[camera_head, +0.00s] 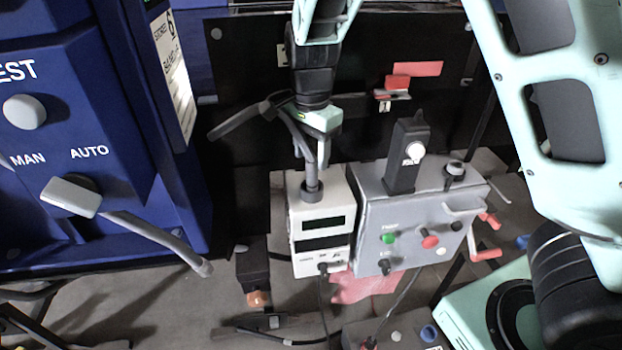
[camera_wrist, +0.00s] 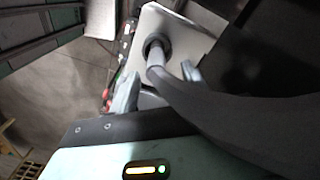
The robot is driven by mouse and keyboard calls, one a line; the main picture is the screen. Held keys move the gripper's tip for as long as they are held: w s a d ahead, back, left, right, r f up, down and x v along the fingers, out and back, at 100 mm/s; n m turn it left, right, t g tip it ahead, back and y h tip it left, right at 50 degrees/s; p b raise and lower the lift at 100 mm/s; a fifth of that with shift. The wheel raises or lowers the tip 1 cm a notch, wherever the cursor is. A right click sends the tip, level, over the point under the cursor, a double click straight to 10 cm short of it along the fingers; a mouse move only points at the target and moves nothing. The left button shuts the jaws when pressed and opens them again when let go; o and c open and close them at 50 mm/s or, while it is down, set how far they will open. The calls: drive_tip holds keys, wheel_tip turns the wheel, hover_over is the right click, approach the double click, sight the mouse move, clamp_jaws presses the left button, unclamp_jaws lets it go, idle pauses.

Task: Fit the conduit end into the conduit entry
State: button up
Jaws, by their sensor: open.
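The grey conduit (camera_head: 301,139) runs down beside my gripper to the top of a white box (camera_head: 321,232). Its lower end meets the dark round conduit entry (camera_head: 312,190) there. In the wrist view the conduit (camera_wrist: 176,87) bends down and its end sits at or inside the dark ring of the entry (camera_wrist: 154,42); how deep it goes cannot be seen. My gripper (camera_head: 317,158) is open just above the entry. In the wrist view its fingertips (camera_wrist: 158,82) stand apart, on either side of the conduit, without visibly gripping it.
A grey control box (camera_head: 408,247) with buttons and a black upright handle (camera_head: 405,165) stands right beside the white box. A black panel (camera_head: 385,130) stands behind.

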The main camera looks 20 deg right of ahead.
sight(312, 179)
drive_tip(key=shift+s+f+p, duration=0.15)
drive_tip(key=shift+f+p, duration=0.05)
drive_tip(key=shift+f, duration=1)
drive_tip(key=shift+s+f+p, duration=0.1)
drive_tip(key=shift+f+p, duration=0.05)
drive_tip(key=shift+f, duration=1)
clamp_jaws()
drive_tip(key=shift+r, duration=0.1)
